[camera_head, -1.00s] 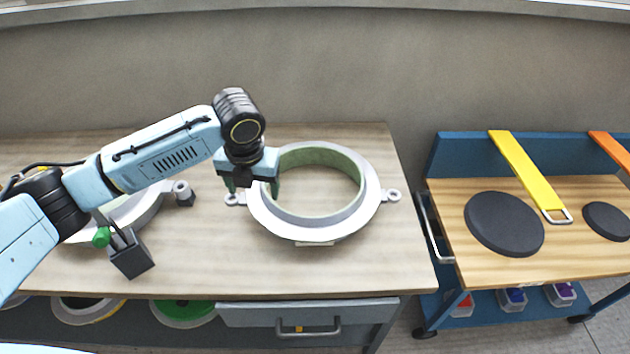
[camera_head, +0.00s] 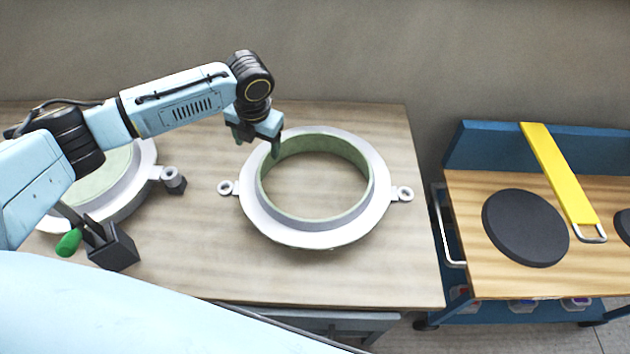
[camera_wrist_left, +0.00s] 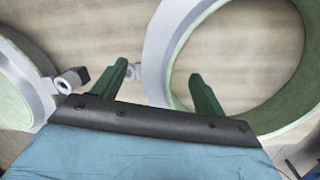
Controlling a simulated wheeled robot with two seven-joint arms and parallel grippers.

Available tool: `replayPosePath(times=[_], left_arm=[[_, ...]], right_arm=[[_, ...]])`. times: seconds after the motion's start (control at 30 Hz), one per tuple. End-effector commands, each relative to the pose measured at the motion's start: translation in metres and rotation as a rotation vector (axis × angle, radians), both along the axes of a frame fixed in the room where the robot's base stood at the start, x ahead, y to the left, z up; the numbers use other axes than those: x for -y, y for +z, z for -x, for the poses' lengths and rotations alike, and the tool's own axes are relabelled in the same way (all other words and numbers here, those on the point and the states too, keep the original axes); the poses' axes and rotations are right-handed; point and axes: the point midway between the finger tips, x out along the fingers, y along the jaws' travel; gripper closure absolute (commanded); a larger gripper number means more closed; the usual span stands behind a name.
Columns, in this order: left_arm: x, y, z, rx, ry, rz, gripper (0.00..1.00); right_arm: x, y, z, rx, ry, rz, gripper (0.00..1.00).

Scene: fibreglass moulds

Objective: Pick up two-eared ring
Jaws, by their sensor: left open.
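The two-eared ring (camera_head: 268,212) lies flat on the workbench, a white-grey flange with a raised, green-lined inner wall and a small eyed ear on its left and right sides. It also shows in the left wrist view (camera_wrist_left: 160,52), where its left ear is partly hidden behind a finger. My left gripper (camera_head: 257,140) is open and empty above the bench, at the ring's back-left edge. In the left wrist view its two green fingers (camera_wrist_left: 160,78) are spread apart, the right one overlapping the ring's rim in the picture. My right gripper is not in view.
Another eared ring mould (camera_head: 143,185) lies at the left, partly behind my arm. A dark holder (camera_head: 113,248) with a green-handled tool (camera_head: 68,243) stands in front of it. A blue cart (camera_head: 540,150) stands at the right with a black disc (camera_head: 525,228) and yellow strap (camera_head: 556,170).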

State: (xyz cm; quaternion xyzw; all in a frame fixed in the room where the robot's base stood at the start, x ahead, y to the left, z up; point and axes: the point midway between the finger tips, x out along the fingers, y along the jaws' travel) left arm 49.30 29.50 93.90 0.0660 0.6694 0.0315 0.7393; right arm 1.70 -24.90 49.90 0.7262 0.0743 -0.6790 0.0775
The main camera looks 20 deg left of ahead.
Motion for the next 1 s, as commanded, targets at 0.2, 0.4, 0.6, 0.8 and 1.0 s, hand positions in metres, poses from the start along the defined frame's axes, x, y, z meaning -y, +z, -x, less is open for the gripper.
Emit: replayPosePath(times=[0.2,0.4,0.6,0.8,1.0], left_arm=[[-0.003,-0.025,-0.002,-0.002,0.001,-0.001,0.28],[-0.006,-0.049,-0.005,0.000,0.000,0.000,0.28],[-0.007,-0.052,-0.006,0.002,0.000,-0.001,0.28],[-0.007,-0.052,-0.006,0.002,0.000,-0.001,0.43],[-0.007,-0.052,-0.006,0.001,0.000,-0.001,0.70]], right_arm=[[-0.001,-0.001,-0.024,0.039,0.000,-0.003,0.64],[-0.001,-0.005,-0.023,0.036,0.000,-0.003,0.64],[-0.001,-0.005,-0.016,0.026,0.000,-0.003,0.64],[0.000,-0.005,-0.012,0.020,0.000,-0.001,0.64],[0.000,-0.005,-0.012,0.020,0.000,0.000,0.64]])
